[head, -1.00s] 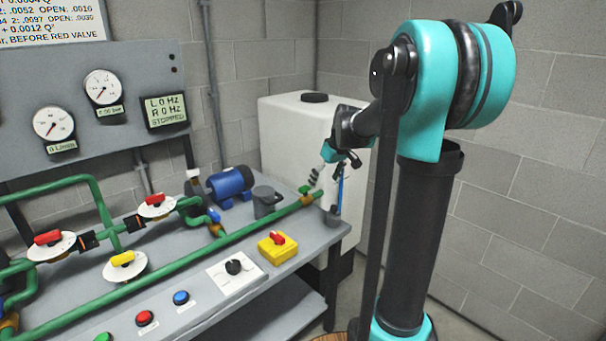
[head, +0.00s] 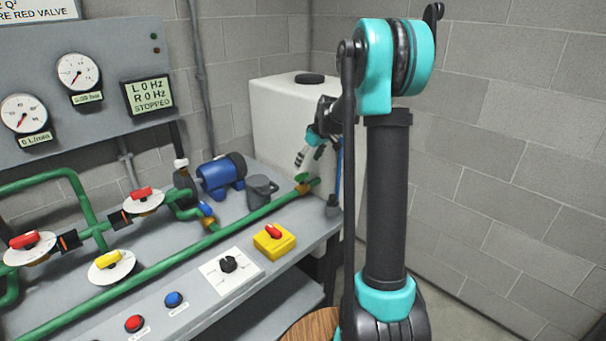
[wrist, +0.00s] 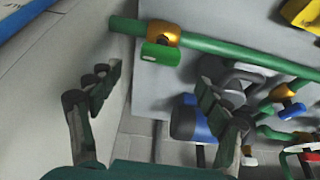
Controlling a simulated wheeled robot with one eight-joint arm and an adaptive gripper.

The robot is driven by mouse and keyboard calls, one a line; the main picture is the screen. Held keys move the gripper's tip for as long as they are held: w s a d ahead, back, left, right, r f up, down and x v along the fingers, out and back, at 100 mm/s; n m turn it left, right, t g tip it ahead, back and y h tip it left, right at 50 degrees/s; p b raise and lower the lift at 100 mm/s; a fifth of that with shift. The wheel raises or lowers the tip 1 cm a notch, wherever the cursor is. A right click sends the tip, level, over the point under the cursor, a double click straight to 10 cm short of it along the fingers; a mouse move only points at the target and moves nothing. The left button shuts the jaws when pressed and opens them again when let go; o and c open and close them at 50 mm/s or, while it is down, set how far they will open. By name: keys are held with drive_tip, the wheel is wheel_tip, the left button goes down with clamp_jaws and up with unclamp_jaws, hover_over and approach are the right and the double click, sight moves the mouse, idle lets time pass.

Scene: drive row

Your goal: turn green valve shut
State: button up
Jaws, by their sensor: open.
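The green valve is a small green handle on a brass body at the far end of the long green pipe. In the wrist view the green handle (wrist: 161,54) sits just past my fingertips, a little above the gap between them. In the head view the valve (head: 302,181) is small, at the right end of the bench. My gripper (wrist: 155,85) is open and empty, its two fingers spread wide. In the head view my gripper (head: 308,158) is just above the valve, apart from it. The handle's exact angle is hard to tell.
A blue pump (head: 220,175) and a grey jug (head: 262,190) stand beside the pipe. A white tank (head: 290,125) stands behind. A yellow box with a red switch (head: 273,241) lies nearer. Red and yellow valves (head: 112,265) are to the left.

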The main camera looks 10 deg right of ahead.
sight(302, 174)
drive_tip(key=x, duration=0.7)
drive_tip(key=shift+f, duration=0.1)
drive_tip(key=shift+c, duration=0.2)
drive_tip(key=c, duration=1.1)
